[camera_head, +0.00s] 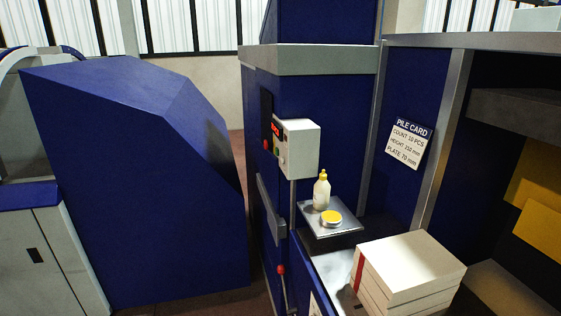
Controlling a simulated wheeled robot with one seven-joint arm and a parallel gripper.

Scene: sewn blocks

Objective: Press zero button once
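A light grey control box (299,149) is mounted on the blue machine column near the middle of the view. Its narrow front face points left and is seen at a steep angle. A lit red display (277,129) is near the top of that face. Small buttons (278,150) sit below the display, one of them greenish. They are too small for me to read labels or tell which is the zero button. My gripper is not in view.
A squeeze bottle and yellow-topped dish (331,218) stand on a metal plate below the box. A stack of white blocks (410,267) lies at lower right. A "PILE CARD" sign (410,144) hangs behind. A large blue housing (145,180) stands left, with a narrow floor gap between.

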